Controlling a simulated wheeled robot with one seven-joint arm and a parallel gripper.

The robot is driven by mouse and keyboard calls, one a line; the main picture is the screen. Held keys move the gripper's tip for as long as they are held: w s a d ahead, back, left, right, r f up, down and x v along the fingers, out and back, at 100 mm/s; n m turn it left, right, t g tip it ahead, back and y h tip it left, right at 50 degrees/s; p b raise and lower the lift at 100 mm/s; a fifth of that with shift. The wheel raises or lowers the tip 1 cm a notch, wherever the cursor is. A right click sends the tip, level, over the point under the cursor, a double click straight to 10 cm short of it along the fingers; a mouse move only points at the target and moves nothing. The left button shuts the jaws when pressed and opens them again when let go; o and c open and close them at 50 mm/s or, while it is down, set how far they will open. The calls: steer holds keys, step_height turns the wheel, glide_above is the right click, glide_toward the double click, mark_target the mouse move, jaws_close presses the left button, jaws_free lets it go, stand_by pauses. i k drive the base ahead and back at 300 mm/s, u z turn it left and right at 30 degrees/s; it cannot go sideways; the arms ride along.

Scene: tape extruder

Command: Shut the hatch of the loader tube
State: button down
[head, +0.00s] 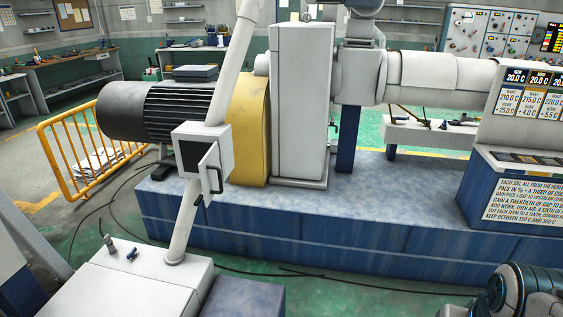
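The loader tube (185,222) is a white slanted pipe. It rises from a white floor cabinet at the lower left towards the top middle. A white box (222,137) sits partway up the tube, with a dark opening (191,157) facing me. The hatch (208,170) is a white panel standing ajar at the right side of that opening, with a black handle (217,181) on it. Part of my teal and dark arm shows in the lower right corner, well apart from the hatch. My gripper's fingers are not visible.
The white cabinet (130,285) at the tube's foot carries small knobs. Behind the tube are a black ribbed motor (150,112), a yellow guard (250,130) and the blue machine base (330,240). A yellow railing (60,160) stands left. A control panel (520,185) stands right. Dark cables lie on the floor.

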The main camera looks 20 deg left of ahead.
mark_target(209, 168)
steer(key=u, duration=0.35)
steer(key=i, duration=0.9)
steer(key=u, duration=0.65)
